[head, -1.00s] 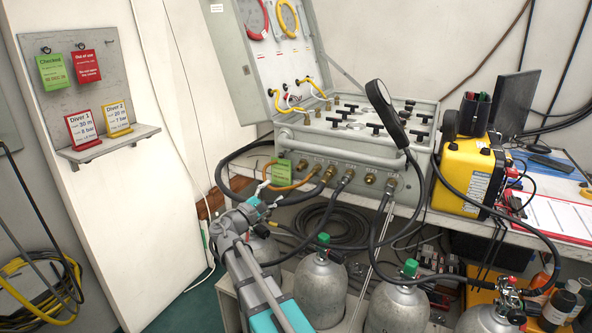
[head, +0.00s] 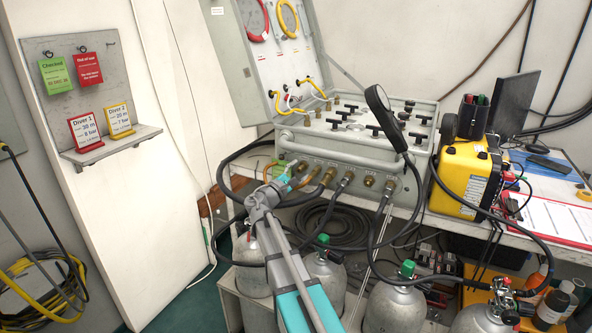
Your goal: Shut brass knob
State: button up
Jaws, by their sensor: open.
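The grey air panel (head: 335,150) stands open on the bench. Several small brass-coloured parts (head: 317,112) show on its top at the left. More brass fittings (head: 368,181) line its front face, some with hoses on them. I cannot tell which of these is the brass knob. My gripper (head: 284,179) is in front of the left end of the front face, by the leftmost fitting. It is open. It hides part of that area, and I cannot tell whether it touches anything. A green tag (head: 281,168) shows partly behind it.
Grey cylinders (head: 324,280) with green knobs (head: 407,267) stand below the panel. Black hoses (head: 378,225) loop down from its front. A yellow case (head: 464,180) stands to the right.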

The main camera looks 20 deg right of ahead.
jog(key=shift+w+d, duration=0.1)
jog(key=shift+d, duration=0.1)
grip_shut()
jog(key=shift+a, duration=0.4)
jog(key=shift+d+r, duration=0.15)
jog(key=shift+d, duration=0.25)
